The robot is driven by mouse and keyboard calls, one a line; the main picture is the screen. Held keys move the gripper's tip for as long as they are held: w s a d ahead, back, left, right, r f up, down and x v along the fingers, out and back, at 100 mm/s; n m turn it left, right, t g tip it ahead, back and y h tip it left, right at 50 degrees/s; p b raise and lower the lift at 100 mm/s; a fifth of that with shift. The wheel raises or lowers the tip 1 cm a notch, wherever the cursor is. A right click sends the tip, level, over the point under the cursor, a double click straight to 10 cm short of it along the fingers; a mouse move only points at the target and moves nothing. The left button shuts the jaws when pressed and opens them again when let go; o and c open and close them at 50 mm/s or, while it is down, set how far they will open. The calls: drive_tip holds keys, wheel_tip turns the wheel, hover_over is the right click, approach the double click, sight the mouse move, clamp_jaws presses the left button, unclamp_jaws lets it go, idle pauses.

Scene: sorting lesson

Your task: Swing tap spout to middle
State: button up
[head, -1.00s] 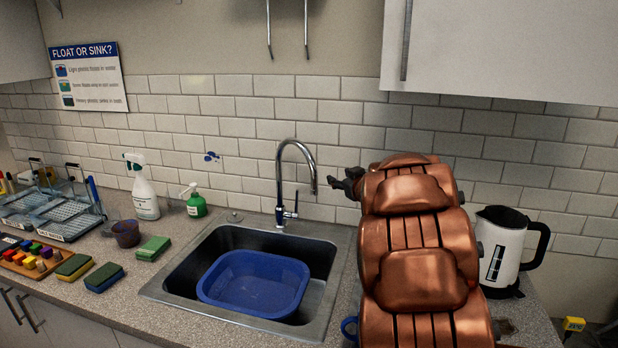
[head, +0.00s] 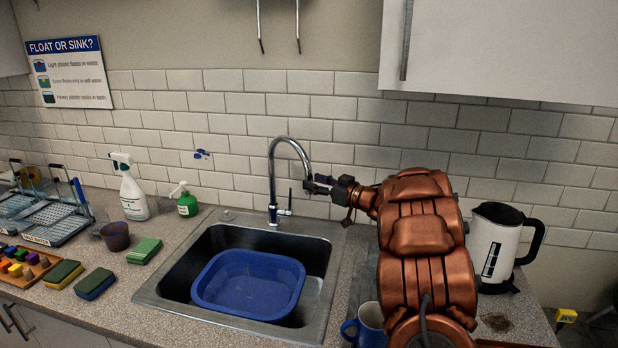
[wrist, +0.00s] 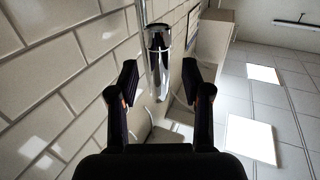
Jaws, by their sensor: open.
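The chrome tap (head: 273,180) stands upright behind the sink, its curved spout arching over to the right. The spout's hanging end is at my gripper (head: 313,186), which reaches in from the right. In the wrist view the spout (wrist: 158,50) shows as a shiny vertical tube ahead, between the two open dark fingers of my gripper (wrist: 157,90). I see a gap on both sides of it. The sink (head: 330,265) holds a blue basin (head: 250,285) below the spout.
A mug (head: 370,322) stands right of the sink under my arm, and a kettle (head: 494,245) is farther right. A spray bottle (head: 132,195), green soap bottle (head: 187,204) and sponges (head: 144,250) are on the left counter. The tiled wall is close behind.

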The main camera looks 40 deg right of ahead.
drive_tip(key=shift+p+x, duration=0.3)
drive_tip(key=shift+x, duration=1.1)
clamp_jaws()
